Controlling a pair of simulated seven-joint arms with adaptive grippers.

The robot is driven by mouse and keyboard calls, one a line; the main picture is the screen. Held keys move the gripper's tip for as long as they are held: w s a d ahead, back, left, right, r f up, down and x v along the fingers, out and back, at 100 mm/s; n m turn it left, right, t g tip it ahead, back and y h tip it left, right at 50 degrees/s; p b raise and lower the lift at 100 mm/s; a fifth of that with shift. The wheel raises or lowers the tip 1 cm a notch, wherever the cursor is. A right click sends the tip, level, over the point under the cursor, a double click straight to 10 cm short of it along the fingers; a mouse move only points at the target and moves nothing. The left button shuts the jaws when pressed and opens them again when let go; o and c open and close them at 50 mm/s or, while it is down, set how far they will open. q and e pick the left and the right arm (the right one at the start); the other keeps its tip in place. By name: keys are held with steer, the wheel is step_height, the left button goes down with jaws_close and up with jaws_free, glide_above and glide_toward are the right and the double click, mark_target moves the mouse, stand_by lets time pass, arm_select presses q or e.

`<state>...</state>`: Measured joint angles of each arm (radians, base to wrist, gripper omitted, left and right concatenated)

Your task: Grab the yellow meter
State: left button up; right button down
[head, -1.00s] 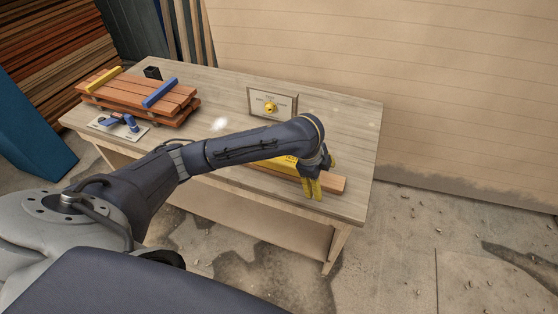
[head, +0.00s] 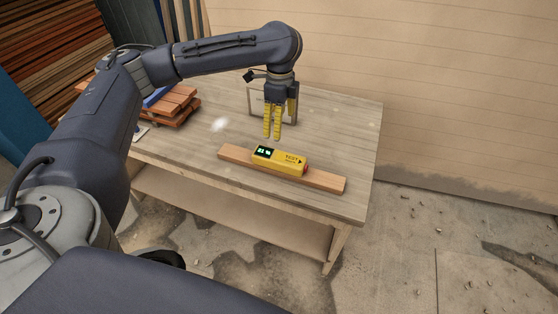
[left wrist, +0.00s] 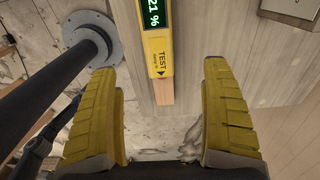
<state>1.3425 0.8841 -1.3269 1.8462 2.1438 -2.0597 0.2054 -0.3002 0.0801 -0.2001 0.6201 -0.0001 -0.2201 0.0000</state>
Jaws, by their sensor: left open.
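The yellow meter (head: 280,160) lies on a wooden board (head: 325,181) on the workbench, its lit display at the left end and the word TEST towards the right. It also shows in the left wrist view (left wrist: 157,45), running up out of the frame between the fingers, with its display reading 21 %. My left gripper (head: 272,136) has yellow ribbed fingers pointing down, above and a little behind the meter in the head view. In the left wrist view the fingers (left wrist: 160,72) are wide apart with nothing held between them. My right gripper is not in view.
Stacked reddish-brown boards (head: 178,103) lie at the bench's left, partly behind my arm. The bench right of the meter is clear.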

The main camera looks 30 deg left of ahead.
mark_target(279, 156)
arm_select(q)
step_height(279, 156, down, 12)
steer(key=shift+r, duration=0.25)
steer(key=shift+s+f, duration=0.15)
steer(key=shift+f, duration=1.2)
steer(key=shift+s+f, duration=0.1)
steer(key=shift+f, duration=1.25)
steer(key=shift+c, duration=0.4)
steer(key=c, duration=1.5)
steer(key=shift+r, duration=0.1)
steer(key=shift+c, duration=0.2)
